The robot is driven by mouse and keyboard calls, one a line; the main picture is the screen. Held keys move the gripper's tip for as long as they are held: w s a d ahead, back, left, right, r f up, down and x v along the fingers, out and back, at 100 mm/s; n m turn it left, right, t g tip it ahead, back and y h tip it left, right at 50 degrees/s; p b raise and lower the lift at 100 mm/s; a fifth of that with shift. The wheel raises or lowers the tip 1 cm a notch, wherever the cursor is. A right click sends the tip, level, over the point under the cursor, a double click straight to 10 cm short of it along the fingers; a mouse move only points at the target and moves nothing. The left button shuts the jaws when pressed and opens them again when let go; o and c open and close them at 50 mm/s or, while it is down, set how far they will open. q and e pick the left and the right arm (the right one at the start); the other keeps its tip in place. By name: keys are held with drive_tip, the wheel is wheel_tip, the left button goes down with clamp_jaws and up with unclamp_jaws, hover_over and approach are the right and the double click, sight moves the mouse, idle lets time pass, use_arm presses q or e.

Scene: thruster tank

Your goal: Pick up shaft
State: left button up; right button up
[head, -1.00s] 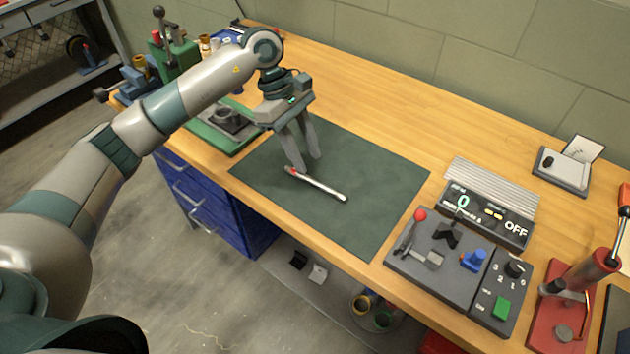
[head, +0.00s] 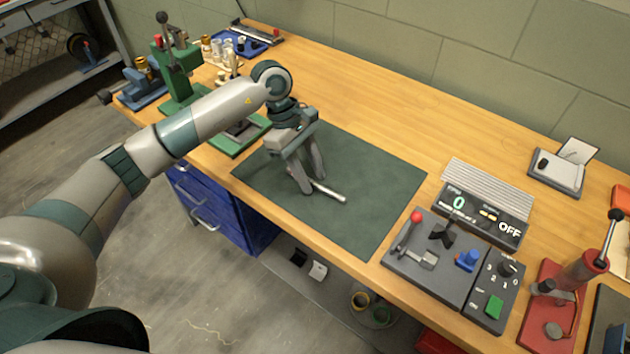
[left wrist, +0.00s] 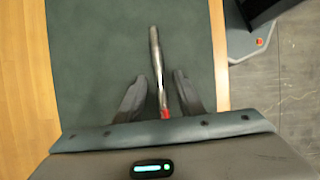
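The shaft (head: 331,192) is a thin silver rod lying on the dark green mat. Its near end is hidden behind my left gripper in the head view. In the left wrist view the shaft (left wrist: 157,62) runs away from me, with a red end (left wrist: 165,113) between the fingers. My left gripper (head: 314,184) is open and low over the mat, its fingers on either side of the shaft. In the left wrist view there is a gap between each finger and the shaft (left wrist: 158,92). My right gripper is not in view.
The green mat (head: 385,190) is otherwise bare. To its right stand a control panel (head: 425,262) with levers and a display reading OFF, and a red press (head: 560,300). A green press (head: 180,70) and a blue tray (head: 262,38) are at the back left.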

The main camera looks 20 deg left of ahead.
sight(311, 180)
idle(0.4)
use_arm(q)
clamp_jaws()
drive_tip(key=shift+r, duration=0.1)
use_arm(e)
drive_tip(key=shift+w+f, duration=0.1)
